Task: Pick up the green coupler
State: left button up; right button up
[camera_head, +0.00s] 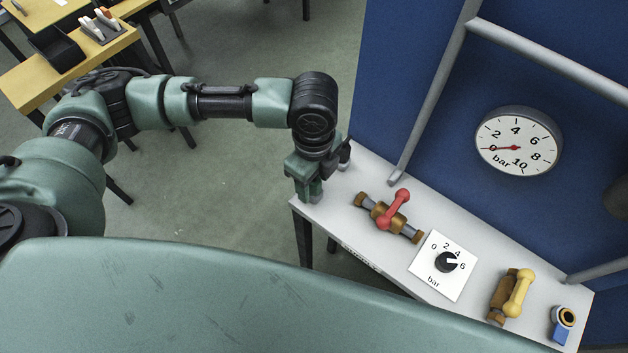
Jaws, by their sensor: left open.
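My left gripper (309,192) is green and points down over the left end of the white bench (447,306). It is open. I cannot make out a green coupler; that end of the bench is partly hidden by my gripper. A small dark part shows just right of the gripper at the bench's back edge, and I cannot tell what it is. A blue coupler-like fitting (560,326) with a dark and yellow ring stands at the bench's far right end. My right gripper is not in view.
On the bench are a red-handled valve (394,210), a white dial plate with a black knob (446,262) and a yellow-handled valve (518,294). A blue panel (420,100) with grey pipes and a pressure gauge (518,141) rises behind. Wooden tables stand upper left.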

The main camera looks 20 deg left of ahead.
pick_arm(q)
jog(key=shift+f, duration=0.35)
grip_shut()
jog(key=shift+r, duration=0.1)
